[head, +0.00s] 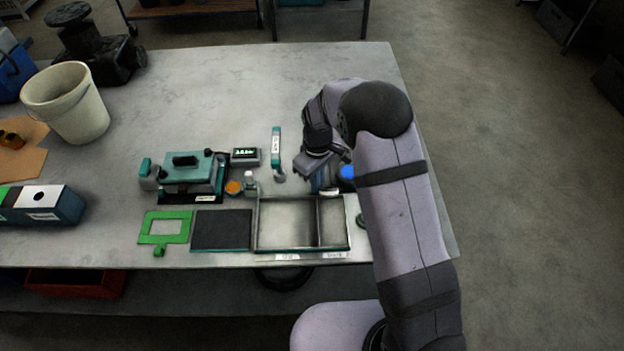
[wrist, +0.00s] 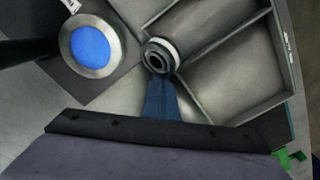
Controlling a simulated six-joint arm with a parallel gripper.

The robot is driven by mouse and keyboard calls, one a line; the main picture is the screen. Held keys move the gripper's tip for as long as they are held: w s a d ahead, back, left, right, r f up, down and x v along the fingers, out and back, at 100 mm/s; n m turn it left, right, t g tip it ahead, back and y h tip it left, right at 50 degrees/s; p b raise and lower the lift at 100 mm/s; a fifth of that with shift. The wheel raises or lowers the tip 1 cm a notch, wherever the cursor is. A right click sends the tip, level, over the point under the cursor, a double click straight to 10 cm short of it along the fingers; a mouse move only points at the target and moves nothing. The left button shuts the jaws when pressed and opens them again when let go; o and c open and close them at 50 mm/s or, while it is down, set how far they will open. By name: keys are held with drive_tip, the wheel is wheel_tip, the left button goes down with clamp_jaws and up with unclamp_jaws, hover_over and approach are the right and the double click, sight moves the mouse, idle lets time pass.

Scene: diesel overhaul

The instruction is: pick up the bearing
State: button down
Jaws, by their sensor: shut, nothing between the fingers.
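The bearing, a small round metal ring with a dark centre (wrist: 160,54), shows in the wrist view just beyond my fingertips. It sits by the corner of the divided tray (wrist: 222,55); I cannot tell whether it touches the tray. In the head view a small pale piece, likely the bearing (head: 330,191), shows beside the fingers. My gripper (wrist: 161,82) has its blue fingers together and empty, with the tips right at the near side of the ring. In the head view my gripper (head: 319,185) is low over the tray's back edge, and the arm hides part of the area.
A blue-centred metal disc (wrist: 90,46) lies left of the bearing in the wrist view, on a dark square. In the head view, a dark mat (head: 221,230), green frame (head: 165,227), teal fixture (head: 188,174) and small display (head: 245,156) lie left.

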drive_tip(key=shift+w+a+r, duration=0.1)
drive_tip(key=shift+a, duration=0.1)
drive_tip(key=w+d+r+m+t+b, duration=0.1)
drive_tip(key=w+d+r+t+b, duration=0.15)
drive_tip(key=r, duration=0.85)
drive_tip(key=s+a+y+b, duration=0.1)
drive_tip(key=s+a+r+y+b, duration=0.1)
drive_tip(key=s, duration=0.1)
drive_tip(key=shift+a+y+b, duration=0.15)
drive_tip(key=shift+y+b, duration=0.15)
drive_tip(key=shift+b, duration=0.05)
idle(0.6)
drive_tip(key=shift+s+f, duration=0.1)
